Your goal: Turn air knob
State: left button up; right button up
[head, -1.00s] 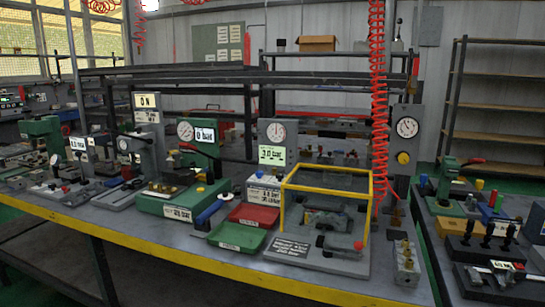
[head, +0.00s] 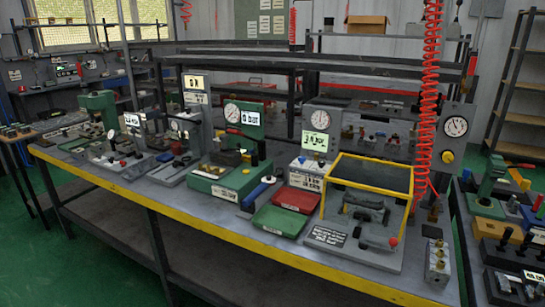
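A grey panel on a post at the right of the bench carries a round gauge (head: 456,126) with a yellow round knob (head: 448,157) below it. I cannot read a label on this knob, so I cannot tell for sure that it is the air knob. A red coiled hose (head: 429,100) hangs just left of the panel. Two more gauge panels stand on the bench, a green one (head: 241,113) and a grey one (head: 322,120), with lit pressure displays. Neither of my grippers shows in the head view.
The long bench (head: 240,248) has a yellow front edge. A yellow-framed guard (head: 372,167) over a fixture, a red tray (head: 297,196) and a green tray (head: 280,220) stand on it. Another bench with tools is at the far right. Green floor (head: 90,275) is clear at the front left.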

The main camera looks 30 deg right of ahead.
aim_at(321, 162)
jog(key=u, duration=1.1)
jog(key=k, duration=1.1)
jog(key=z, duration=1.2)
jog(key=i, duration=0.5)
jog(key=z, duration=0.05)
